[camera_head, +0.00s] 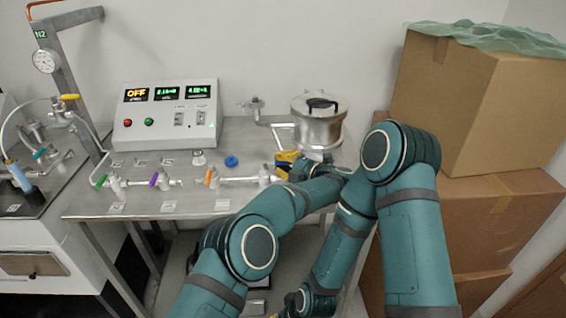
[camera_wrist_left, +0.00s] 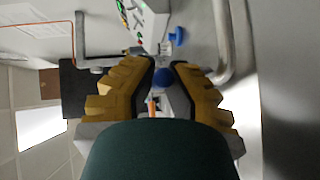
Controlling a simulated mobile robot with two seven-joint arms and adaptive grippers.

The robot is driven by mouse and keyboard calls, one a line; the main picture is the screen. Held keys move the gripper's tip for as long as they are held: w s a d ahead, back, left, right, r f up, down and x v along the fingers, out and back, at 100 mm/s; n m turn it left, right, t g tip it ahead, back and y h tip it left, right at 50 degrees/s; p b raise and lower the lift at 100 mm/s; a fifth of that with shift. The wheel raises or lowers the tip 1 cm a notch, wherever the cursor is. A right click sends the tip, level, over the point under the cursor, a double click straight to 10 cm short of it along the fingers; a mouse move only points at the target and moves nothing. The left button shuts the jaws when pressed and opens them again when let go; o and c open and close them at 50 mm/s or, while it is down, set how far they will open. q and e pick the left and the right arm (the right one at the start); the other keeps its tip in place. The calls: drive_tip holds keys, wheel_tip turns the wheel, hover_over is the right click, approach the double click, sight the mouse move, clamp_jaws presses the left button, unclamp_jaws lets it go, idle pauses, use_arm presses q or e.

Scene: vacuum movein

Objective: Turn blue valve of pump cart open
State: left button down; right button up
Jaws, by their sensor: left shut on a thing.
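My left gripper (camera_head: 285,163), with yellow fingers, is at the right end of the valve row on the metal bench, below the steel chamber. In the left wrist view, its fingers (camera_wrist_left: 160,72) are shut on a round blue valve handle (camera_wrist_left: 163,78), one finger on each side. In the head view this handle is hidden by the gripper and arm. Green (camera_head: 101,181), purple (camera_head: 154,179) and orange (camera_head: 208,178) valve handles stand along the pipe to the left.
A loose blue piece (camera_head: 231,161) lies on the bench (camera_head: 140,208) behind the pipe. A control box (camera_head: 166,118) with an "OFF" display stands at the back. The steel chamber (camera_head: 318,125) is close above my left gripper. Stacked cardboard boxes (camera_head: 465,105) fill the right side.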

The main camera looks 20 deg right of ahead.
use_arm(q)
drive_tip(key=shift+w+a+r, duration=0.1)
drive_tip(key=shift+w+a, duration=0.05)
idle(0.3)
drive_tip(key=c, duration=1)
unclamp_jaws()
drive_tip(key=shift+o, duration=1.3)
wheel_tip(320, 180, up, 9)
drive_tip(key=shift+r, duration=0.45)
drive_tip(key=shift+c, duration=1.2)
drive_tip(key=shift+r, duration=0.1)
